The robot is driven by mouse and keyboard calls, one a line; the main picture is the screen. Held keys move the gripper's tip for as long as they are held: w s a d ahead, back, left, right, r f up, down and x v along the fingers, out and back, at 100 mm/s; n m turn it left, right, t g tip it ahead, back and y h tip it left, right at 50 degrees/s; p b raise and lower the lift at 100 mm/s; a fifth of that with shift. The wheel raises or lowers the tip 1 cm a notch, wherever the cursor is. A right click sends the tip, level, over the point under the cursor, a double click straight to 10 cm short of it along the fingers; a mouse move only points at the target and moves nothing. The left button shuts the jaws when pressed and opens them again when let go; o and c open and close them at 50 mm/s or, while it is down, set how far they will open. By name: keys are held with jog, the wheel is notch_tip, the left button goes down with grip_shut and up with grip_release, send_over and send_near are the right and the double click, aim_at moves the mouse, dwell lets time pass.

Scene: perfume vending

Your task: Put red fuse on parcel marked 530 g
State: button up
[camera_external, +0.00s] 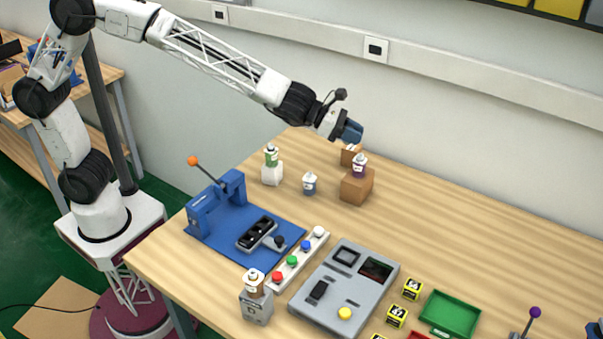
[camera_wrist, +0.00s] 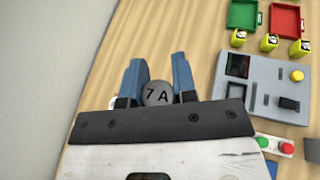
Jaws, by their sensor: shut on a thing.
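My gripper (camera_external: 350,132) is above the far side of the table, over a small brown box (camera_external: 347,158) that it partly hides. In the wrist view my gripper (camera_wrist: 155,75) has its blue fingers on either side of a round grey end marked 7 A (camera_wrist: 157,95), and it is shut on this piece. The piece's side is hidden, so I cannot see a red colour. Candidate parcels are a white box (camera_external: 272,176), a larger brown box (camera_external: 356,188) and a grey box (camera_external: 257,308); I cannot read 530 g on any.
A bottle stands on each of the white, larger brown and grey boxes. A blue press (camera_external: 230,210), a button strip (camera_external: 298,262) and a grey console (camera_external: 345,285) fill the front. The right rear table is clear.

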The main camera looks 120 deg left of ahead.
jog(key=shift+a+r, duration=0.1)
jog(key=shift+r, duration=0.5)
jog(key=shift+s+a+f+n+y, duration=0.1)
jog(key=shift+s+a+n+y, duration=0.15)
jog(key=shift+s+n+y, duration=0.05)
jog(key=s+a+n+g+y, duration=0.4)
jog(key=s+a+n+g, duration=0.45)
jog(key=s, duration=0.35)
jog(key=s+a+n+g+y, duration=0.4)
jog(key=s+a+n+g, duration=0.45)
jog(key=s, duration=0.45)
notch_tip(320, 180, down, 18)
jog(key=shift+w+t, duration=0.15)
jog(key=shift+t, duration=0.25)
dwell(1.2)
jog(key=shift+w+a, duration=0.1)
jog(key=shift+a, duration=0.05)
